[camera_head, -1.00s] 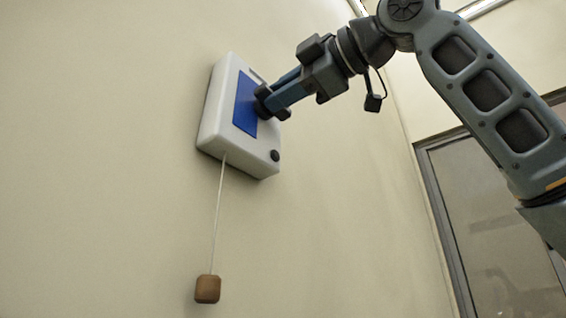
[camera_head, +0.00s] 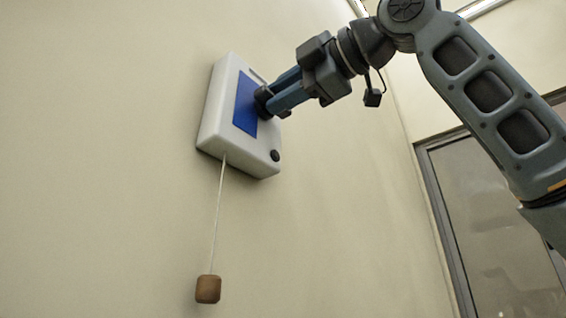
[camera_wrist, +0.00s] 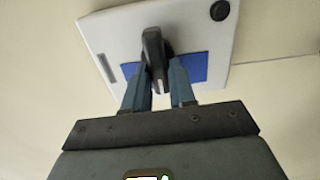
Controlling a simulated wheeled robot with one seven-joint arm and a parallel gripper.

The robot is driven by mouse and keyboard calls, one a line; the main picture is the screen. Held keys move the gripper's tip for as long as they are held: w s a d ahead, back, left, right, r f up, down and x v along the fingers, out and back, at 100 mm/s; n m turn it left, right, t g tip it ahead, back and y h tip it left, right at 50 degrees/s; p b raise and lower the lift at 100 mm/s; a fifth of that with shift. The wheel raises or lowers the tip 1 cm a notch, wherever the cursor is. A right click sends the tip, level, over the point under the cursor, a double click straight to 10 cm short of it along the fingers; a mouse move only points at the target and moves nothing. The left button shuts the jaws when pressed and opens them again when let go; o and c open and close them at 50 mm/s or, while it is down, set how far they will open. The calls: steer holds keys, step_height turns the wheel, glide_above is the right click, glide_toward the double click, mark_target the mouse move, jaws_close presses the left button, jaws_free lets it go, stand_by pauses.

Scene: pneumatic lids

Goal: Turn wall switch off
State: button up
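The wall switch (camera_head: 214,122) is a white box with rounded corners and a blue panel (camera_head: 242,112), fixed to the wall left of centre in the head view. In the wrist view its white face (camera_wrist: 105,30) lies ahead of me. A dark lever (camera_wrist: 153,50) stands out from the blue panel. My gripper (camera_head: 266,100) is at the panel, and in the wrist view its two blue fingers (camera_wrist: 160,75) lie on either side of the lever. The fingers look apart, with a gap showing beside the lever on the right. Contact with the lever is unclear.
A wooden block (camera_head: 208,289) hangs on a thin cord (camera_head: 216,215) below the box. A small black knob (camera_head: 275,156) sits at the box's lower right corner. A framed glass pane (camera_head: 495,230) is at the right. The wall around the box is clear.

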steer(key=o, duration=0.4)
steer(key=shift+b+v, duration=1.1)
steer(key=shift+v, duration=2.8)
